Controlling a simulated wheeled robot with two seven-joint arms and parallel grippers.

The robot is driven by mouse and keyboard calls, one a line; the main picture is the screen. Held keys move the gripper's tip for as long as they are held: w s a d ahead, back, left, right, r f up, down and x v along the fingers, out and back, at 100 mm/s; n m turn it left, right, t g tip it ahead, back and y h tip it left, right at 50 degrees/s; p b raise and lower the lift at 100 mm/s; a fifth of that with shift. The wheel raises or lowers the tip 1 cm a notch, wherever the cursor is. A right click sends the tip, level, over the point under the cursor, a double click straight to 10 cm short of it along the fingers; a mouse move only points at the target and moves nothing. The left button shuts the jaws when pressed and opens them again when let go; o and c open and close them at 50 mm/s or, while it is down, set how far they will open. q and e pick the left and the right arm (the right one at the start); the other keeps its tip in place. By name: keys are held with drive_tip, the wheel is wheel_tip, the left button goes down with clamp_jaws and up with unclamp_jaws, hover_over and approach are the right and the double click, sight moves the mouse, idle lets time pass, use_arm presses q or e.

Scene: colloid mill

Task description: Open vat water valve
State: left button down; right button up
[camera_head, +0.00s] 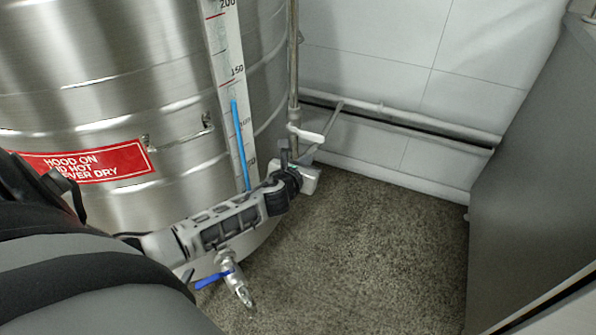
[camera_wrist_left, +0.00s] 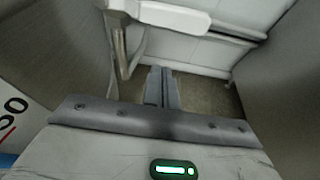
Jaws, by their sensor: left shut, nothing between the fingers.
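A white lever handle (camera_head: 306,133) sits on a vertical metal pipe (camera_head: 294,70) beside the steel vat (camera_head: 120,70). In the left wrist view the white handle (camera_wrist_left: 172,15) shows at the top, with the pipe (camera_wrist_left: 121,50) to its lower left. My left gripper (camera_head: 284,148) is just below and left of the handle in the head view. In the left wrist view its fingers (camera_wrist_left: 161,88) are together and empty, with a visible gap in the picture below the handle. I cannot tell whether they touch anything. My right gripper is not in view.
A blue-handled valve (camera_head: 228,278) hangs at the vat's lower side, below my left arm. The vat has a level gauge (camera_head: 228,75) and a red sign (camera_head: 95,163). Pipes (camera_head: 410,123) run along the wall. A grey cabinet (camera_head: 535,160) stands right. The floor (camera_head: 370,250) between is clear.

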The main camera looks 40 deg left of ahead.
sight(312, 137)
use_arm(q)
drive_tip(key=r, duration=0.1)
drive_tip(key=w+r+p, duration=0.1)
drive_tip(key=r, duration=0.1)
drive_tip(key=shift+a+r, duration=0.1)
drive_tip(key=shift+r, duration=0.2)
drive_tip(key=shift+w, duration=0.1)
drive_tip(key=shift+r, duration=0.1)
